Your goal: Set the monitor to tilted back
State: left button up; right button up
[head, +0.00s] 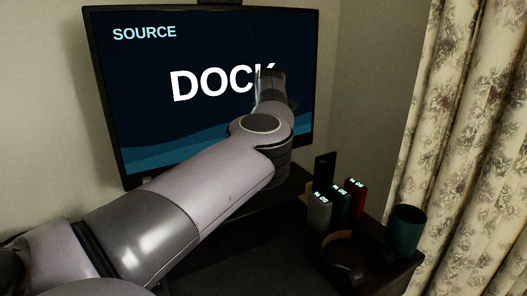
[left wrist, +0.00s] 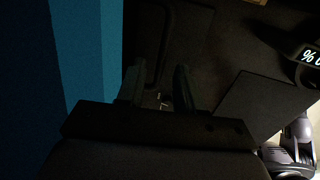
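The monitor (head: 140,75) stands against the wall in the head view, its screen reading "SOURCE" and "DOCK". It looks about upright, though its exact tilt is hard to judge. My left arm crosses in front of it, and my left gripper (head: 271,84) is before the right half of the screen, covering the end of "DOCK". In the left wrist view the fingers of the left gripper (left wrist: 157,88) are apart with nothing between them. The blue screen (left wrist: 85,50) is close on the left side there; contact cannot be told. My right gripper is not seen.
Several small upright boxes with lit displays, including a red one (head: 356,197), stand on the dark desk at right. Headphones (head: 343,258) and a green cup (head: 405,228) are near its right edge. A floral curtain (head: 470,130) hangs at right. A dark mat (head: 240,262) lies in front.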

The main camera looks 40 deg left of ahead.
pick_arm(q)
grip_shut()
dwell(1.4)
